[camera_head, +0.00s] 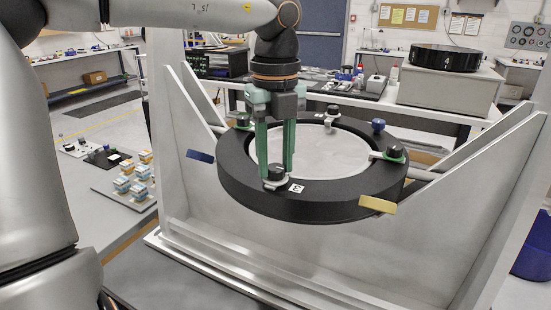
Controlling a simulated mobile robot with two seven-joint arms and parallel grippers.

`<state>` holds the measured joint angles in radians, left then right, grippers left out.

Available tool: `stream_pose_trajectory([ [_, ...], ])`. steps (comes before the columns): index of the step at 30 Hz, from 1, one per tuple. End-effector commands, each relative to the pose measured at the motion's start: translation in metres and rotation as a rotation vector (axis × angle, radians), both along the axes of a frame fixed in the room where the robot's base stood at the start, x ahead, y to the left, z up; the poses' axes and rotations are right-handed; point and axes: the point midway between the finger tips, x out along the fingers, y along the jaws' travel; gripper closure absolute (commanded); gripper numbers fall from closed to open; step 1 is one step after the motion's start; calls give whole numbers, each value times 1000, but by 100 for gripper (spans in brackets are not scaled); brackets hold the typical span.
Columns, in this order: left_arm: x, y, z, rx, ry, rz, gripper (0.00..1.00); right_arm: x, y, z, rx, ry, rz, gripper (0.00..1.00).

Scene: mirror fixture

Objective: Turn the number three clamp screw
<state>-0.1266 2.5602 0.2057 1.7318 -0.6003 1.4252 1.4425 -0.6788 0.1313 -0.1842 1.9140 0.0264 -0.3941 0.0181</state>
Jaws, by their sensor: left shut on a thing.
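The mirror fixture is a thick black ring (327,209) around a pale round mirror (325,160), held in a grey frame (350,262). The number three clamp screw (278,171) has a dark knob on a small metal clamp at the ring's near edge, next to a white label with a 3 (296,188). My left gripper (277,167) comes down from above with its green fingers on either side of this knob, shut on it. The fingers hide part of the knob. My right gripper is not in view.
Other clamp knobs sit around the ring: left rear (243,121), right (395,152) and back (333,109). A blue tab (200,156) and a yellow tab (378,204) stick out from the ring. Slanted side plates flank the frame. Benches stand behind.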

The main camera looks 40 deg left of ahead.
Motion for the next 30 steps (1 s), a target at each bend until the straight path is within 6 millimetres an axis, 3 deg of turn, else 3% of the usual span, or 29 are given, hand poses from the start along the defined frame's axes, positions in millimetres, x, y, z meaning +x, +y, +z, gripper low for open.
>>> stream_pose_trajectory([
  [18,0,0,0,0,-2,576,100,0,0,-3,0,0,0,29],
  [30,0,0,0,0,-2,834,100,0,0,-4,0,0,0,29],
])
